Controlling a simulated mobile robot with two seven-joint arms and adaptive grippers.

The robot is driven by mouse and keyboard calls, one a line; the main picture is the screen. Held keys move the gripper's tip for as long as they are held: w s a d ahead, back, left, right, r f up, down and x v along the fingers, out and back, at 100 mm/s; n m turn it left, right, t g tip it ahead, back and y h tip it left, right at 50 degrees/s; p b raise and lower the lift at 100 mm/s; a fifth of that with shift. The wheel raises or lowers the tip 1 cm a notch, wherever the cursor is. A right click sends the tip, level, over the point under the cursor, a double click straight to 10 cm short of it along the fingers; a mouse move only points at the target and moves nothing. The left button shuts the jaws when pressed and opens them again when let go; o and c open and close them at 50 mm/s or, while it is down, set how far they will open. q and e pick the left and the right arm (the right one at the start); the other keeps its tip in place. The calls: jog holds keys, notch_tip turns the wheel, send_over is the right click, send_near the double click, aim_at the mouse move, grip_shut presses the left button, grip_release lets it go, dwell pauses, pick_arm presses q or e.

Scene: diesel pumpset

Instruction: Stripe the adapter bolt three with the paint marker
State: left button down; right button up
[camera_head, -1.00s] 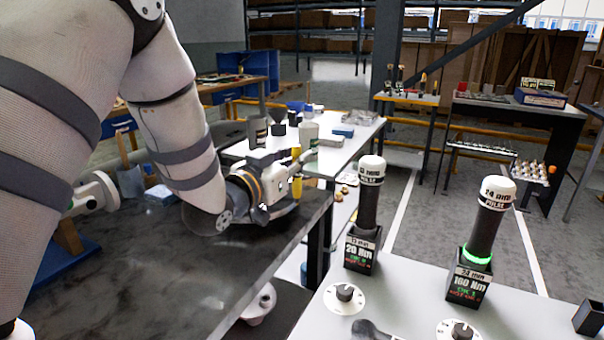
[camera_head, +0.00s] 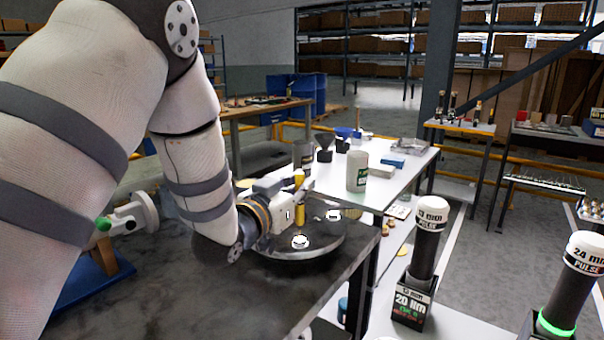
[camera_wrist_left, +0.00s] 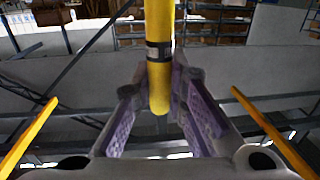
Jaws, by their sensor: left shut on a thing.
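My left gripper (camera_head: 296,190) is shut on the yellow paint marker (camera_head: 299,212), which hangs upright over a round metal disc, apparently the adapter (camera_head: 345,238), on the dark bench. Two pale bolt heads show on the disc: a near bolt (camera_head: 300,241) just below the marker and another bolt (camera_head: 333,214) to its right. I cannot tell which is bolt three, or whether the marker touches anything. In the left wrist view the marker (camera_wrist_left: 159,85), with a dark band, sits between the purple finger pads (camera_wrist_left: 160,105). My left arm hides the disc's left side. My right gripper is not in view.
The dark bench top (camera_head: 160,290) has a blue stand (camera_head: 95,275) at left. A white table (camera_head: 345,188) behind carries a white cup (camera_head: 357,172) and other items. Pulse tools stand at right: a 13 mm tool (camera_head: 428,240) and a 24 mm tool (camera_head: 570,285).

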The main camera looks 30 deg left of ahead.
pick_arm(q)
jog(key=shift+f, duration=0.6)
jog(key=shift+r, duration=0.1)
jog(key=shift+w+a, duration=0.15)
jog(key=shift+f, duration=0.25)
dwell(0.5)
jog(key=shift+s+d+f, duration=0.1)
jog(key=shift+s+d, duration=0.1)
jog(key=shift+s, duration=0.1)
dwell(0.4)
jog(key=shift+r+p, duration=0.25)
jog(key=shift+p, duration=0.1)
